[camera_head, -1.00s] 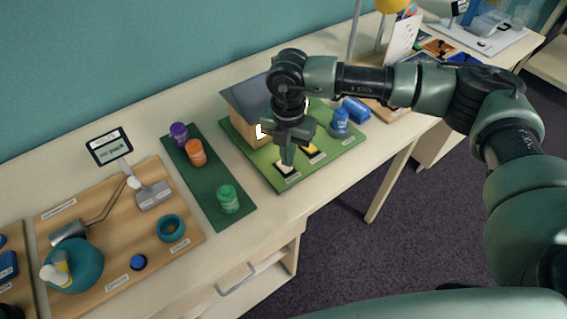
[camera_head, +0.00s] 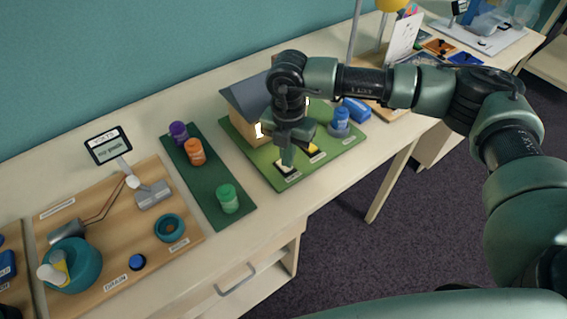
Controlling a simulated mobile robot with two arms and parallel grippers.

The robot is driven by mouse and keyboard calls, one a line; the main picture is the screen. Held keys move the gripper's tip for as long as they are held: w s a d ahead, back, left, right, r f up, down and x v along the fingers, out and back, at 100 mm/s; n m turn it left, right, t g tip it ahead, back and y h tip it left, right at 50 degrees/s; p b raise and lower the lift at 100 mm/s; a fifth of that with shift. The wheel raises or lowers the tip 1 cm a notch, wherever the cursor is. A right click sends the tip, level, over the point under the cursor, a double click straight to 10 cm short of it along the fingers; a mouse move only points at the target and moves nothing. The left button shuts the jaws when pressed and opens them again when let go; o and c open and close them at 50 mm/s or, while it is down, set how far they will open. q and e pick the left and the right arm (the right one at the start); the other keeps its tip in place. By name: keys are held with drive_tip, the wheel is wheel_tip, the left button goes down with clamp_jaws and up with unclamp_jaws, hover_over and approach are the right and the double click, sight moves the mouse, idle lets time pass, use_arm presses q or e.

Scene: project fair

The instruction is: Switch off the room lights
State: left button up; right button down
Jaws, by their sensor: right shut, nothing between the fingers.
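A model house (camera_head: 248,104) with a dark roof and a lit window stands on a green board (camera_head: 262,165). Two small labelled switches sit on the board's front part: a near one with a pale top (camera_head: 287,171) and a yellow one (camera_head: 313,151) to its right. My right gripper (camera_head: 287,160) points down over the near switch. It is shut and empty, with its tips at or just above that switch; I cannot tell whether they touch. The gripper partly hides the house's front and the near switch. My left gripper is not in view.
A blue-topped knob (camera_head: 341,122) and a blue block (camera_head: 356,109) are to the right. A dark green mat (camera_head: 215,190) with several coloured jars lies left of the board. A wooden board (camera_head: 110,276) with a teal bowl (camera_head: 78,264) is further left.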

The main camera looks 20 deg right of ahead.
drive_tip(key=shift+s+f+b, duration=0.1)
drive_tip(key=shift+f+b, duration=0.45)
drive_tip(key=shift+f, duration=0.1)
drive_tip(key=shift+r, duration=0.15)
drive_tip(key=shift+r+p, duration=0.5)
drive_tip(key=shift+r, duration=0.1)
drive_tip(key=shift+r+p, duration=1.3)
drive_tip(key=shift+r, duration=1.5)
drive_tip(key=shift+f, duration=0.1)
